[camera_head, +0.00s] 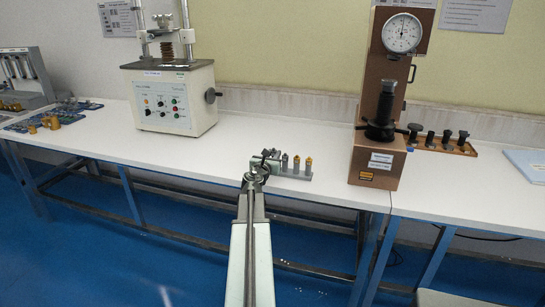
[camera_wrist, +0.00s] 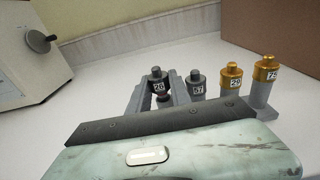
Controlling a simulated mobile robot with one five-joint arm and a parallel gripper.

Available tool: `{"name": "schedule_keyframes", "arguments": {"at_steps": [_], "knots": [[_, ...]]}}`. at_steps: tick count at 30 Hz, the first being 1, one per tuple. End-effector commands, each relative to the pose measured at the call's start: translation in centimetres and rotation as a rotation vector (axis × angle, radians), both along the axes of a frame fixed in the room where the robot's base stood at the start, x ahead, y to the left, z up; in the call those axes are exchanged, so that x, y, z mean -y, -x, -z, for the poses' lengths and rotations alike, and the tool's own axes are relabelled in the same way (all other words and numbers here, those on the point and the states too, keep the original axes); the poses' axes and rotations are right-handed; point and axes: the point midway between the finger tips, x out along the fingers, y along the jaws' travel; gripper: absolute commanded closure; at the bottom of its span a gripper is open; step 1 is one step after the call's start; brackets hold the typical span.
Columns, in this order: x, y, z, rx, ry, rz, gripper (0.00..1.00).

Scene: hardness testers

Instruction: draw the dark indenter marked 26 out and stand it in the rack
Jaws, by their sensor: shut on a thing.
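The dark indenter marked 26 (camera_wrist: 156,84) is upright between the two fingers of my gripper (camera_wrist: 158,97), which is shut on it. My gripper (camera_head: 269,156) reaches over the bench at the left end of a small grey rack (camera_head: 300,176). The held indenter is at the left end of the row. Its lower part is mostly hidden, so I cannot tell if it touches the rack. To its right stand a grey indenter marked 57 (camera_wrist: 196,84), a gold one marked 29 (camera_wrist: 232,78) and a gold one marked 75 (camera_wrist: 265,72).
A cream tester (camera_head: 170,97) stands behind on the left. A brown hardness tester (camera_head: 377,160) with a dial stands on the right, beside a holder with several dark-topped pieces (camera_head: 441,143). Small brass parts (camera_head: 50,122) lie far left. The white bench (camera_head: 240,125) around the rack is clear.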

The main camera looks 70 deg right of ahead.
Motion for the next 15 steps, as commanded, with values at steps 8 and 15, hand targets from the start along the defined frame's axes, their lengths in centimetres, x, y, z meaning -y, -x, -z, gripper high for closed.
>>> {"name": "schedule_keyframes", "arguments": {"at_steps": [8, 15], "knots": [[0.0, 0.0, 1.0, 0.0, 0.0, -0.001, 1.0], [0.0, -0.1, 1.6, 0.0, 0.0, -0.001, 1.0]]}}
